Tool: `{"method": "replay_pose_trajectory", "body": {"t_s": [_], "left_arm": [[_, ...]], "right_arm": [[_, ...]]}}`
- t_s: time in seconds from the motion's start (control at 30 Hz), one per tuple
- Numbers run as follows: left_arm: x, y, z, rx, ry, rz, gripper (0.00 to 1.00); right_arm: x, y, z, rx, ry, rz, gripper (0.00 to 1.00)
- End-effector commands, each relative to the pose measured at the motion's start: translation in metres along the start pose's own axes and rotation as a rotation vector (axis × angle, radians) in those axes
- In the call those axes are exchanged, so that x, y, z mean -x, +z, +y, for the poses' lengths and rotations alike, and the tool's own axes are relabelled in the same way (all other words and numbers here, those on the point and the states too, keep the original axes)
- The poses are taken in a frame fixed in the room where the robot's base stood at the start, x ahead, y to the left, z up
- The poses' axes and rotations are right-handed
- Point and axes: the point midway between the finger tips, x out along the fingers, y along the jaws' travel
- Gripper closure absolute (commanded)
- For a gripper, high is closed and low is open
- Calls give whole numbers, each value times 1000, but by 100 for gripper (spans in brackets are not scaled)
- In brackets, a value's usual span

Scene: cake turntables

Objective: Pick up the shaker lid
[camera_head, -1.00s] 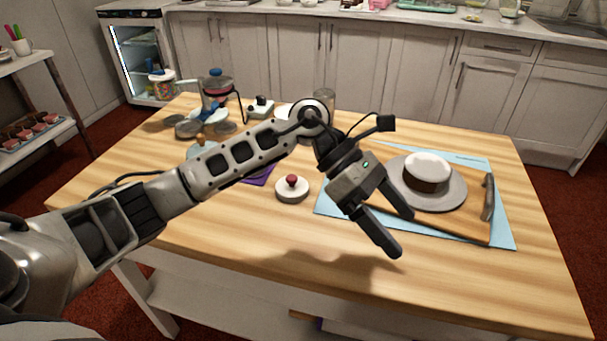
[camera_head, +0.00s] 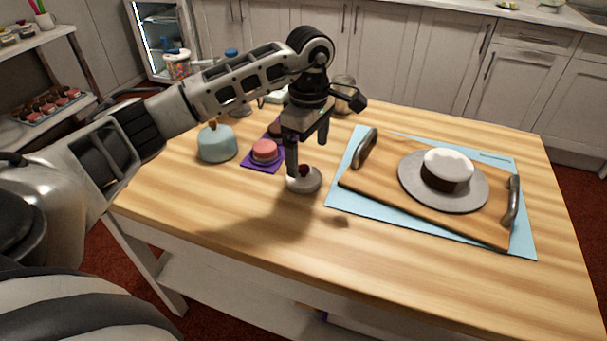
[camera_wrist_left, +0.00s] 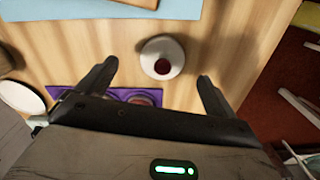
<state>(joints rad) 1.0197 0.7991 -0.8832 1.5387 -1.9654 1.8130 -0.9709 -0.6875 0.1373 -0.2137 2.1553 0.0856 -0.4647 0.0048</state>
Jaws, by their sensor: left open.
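A small round white piece with a dark red knob on top, which looks like the shaker lid (camera_head: 312,184), lies on the wooden table left of the blue mat. My left gripper (camera_head: 307,157) points down over it, open and empty. One finger partly covers the lid in the head view. In the left wrist view the whole lid (camera_wrist_left: 150,66) shows just beyond the fingertips, roughly centred between the two spread fingers of the left gripper (camera_wrist_left: 157,72). The fingers do not appear to hold it. My right gripper is not in view.
A wooden board (camera_head: 375,195) with metal handles lies on the blue mat (camera_head: 345,205) to the right, bearing a grey plate (camera_head: 415,180) with a white-topped cake (camera_head: 447,165). Left are a pink cake (camera_head: 264,148) on a purple mat (camera_head: 250,166) and a teal domed item (camera_head: 217,145). The table front is clear.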

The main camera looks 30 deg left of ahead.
Motion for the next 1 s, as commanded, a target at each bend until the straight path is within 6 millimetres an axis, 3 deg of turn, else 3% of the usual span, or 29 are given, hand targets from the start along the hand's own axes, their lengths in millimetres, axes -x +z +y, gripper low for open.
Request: {"method": "replay_pose_trajectory", "body": {"t_s": [0.17,0.5,0.77,0.93,1.0], "left_arm": [[-11,0,-1,-1,-1,0,7],[-56,-2,-7,1,-2,-1,7],[-59,-2,-6,0,1,-1,7],[-59,-2,-6,0,1,-1,49],[-59,-2,-6,0,1,-1,54]], "right_arm": [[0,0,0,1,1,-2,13],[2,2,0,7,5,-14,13],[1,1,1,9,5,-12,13],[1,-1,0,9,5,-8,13],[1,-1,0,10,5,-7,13]]}}
